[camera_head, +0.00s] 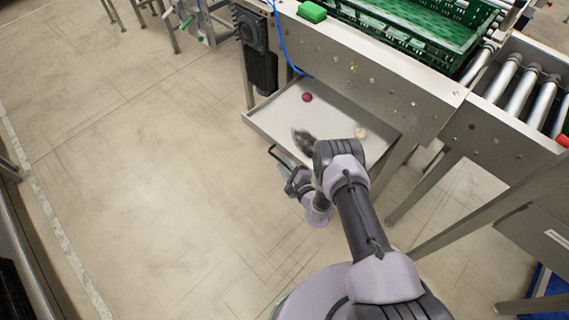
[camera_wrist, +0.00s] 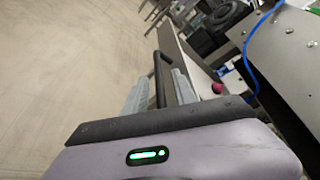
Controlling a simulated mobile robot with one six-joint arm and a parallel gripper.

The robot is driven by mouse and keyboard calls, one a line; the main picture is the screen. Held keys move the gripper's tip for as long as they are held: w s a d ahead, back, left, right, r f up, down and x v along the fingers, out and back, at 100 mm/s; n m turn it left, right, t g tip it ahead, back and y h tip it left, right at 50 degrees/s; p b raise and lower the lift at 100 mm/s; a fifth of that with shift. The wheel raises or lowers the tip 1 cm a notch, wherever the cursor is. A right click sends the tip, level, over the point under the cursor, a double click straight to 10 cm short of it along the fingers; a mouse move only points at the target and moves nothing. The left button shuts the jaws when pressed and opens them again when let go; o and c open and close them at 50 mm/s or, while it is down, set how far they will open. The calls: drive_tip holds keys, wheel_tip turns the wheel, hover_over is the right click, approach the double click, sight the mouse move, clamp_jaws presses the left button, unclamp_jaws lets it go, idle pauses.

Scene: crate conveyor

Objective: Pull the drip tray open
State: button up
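The drip tray (camera_head: 330,113) is a shallow pale metal tray under the conveyor frame in the head view. It sticks out from below the frame, with its inside showing. A dark red round piece (camera_head: 307,97) and a pale piece (camera_head: 361,133) lie in it. Its dark bar handle (camera_wrist: 158,75) is at the front. My gripper (camera_head: 281,166) is at the handle, outside the tray's front wall. In the wrist view the grey fingers flank the bar closely and look shut on it. My arm hides part of the tray's front.
A green crate (camera_head: 440,52) and a green block (camera_head: 312,12) are on the conveyor above. A blue cable (camera_head: 283,45) hangs beside a dark motor (camera_head: 258,65). Metal legs (camera_head: 420,187) stand right of the tray. The floor (camera_head: 130,150) to the left is clear.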

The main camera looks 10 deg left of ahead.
drive_tip(key=shift+s+d, duration=0.1)
drive_tip(key=p+v, duration=0.7)
drive_tip(key=v, duration=1)
